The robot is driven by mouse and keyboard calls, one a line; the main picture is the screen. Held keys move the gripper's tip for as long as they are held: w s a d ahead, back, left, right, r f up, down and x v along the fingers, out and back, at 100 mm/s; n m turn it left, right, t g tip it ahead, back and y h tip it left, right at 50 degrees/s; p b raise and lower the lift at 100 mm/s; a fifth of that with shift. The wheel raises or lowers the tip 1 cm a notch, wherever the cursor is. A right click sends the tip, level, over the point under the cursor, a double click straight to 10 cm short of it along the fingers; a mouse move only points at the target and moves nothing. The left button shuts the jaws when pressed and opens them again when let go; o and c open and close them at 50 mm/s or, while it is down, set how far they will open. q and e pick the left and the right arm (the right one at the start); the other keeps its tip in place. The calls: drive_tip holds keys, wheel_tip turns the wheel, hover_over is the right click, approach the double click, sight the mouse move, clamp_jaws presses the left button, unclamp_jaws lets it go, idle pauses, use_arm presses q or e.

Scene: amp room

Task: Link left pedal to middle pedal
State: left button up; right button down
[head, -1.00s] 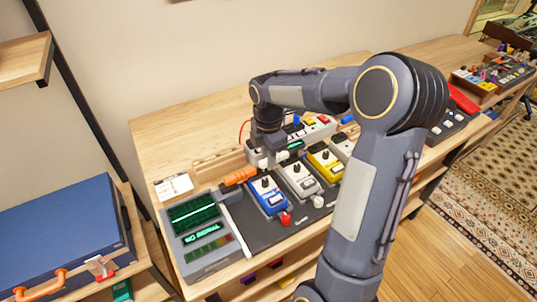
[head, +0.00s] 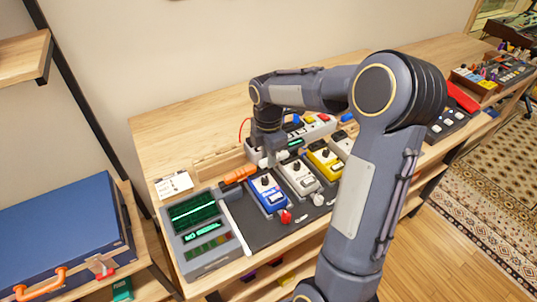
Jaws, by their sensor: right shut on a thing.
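The blue pedal (head: 267,193), leftmost in the row, stands on the dark mat. The white-grey pedal (head: 298,178) is just right of it, apart by a narrow gap. A yellow pedal (head: 324,159) stands right of that one. My right gripper (head: 270,158) points down above the back ends of the blue and white-grey pedals. My left gripper is not in view.
A grey unit with green screens (head: 195,212) stands left of the mat (head: 240,228). A white power strip (head: 315,129) lies behind the pedals. A paper card (head: 173,185) lies at the bench's left. The back-left benchtop (head: 180,125) is clear.

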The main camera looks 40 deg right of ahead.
drive_tip(key=shift+f, duration=0.1)
idle(0.3)
drive_tip(key=c, duration=0.9)
unclamp_jaws()
drive_tip(key=shift+o, duration=0.2)
drive_tip(key=shift+r+p, duration=3.2)
drive_tip(key=shift+r, duration=0.35)
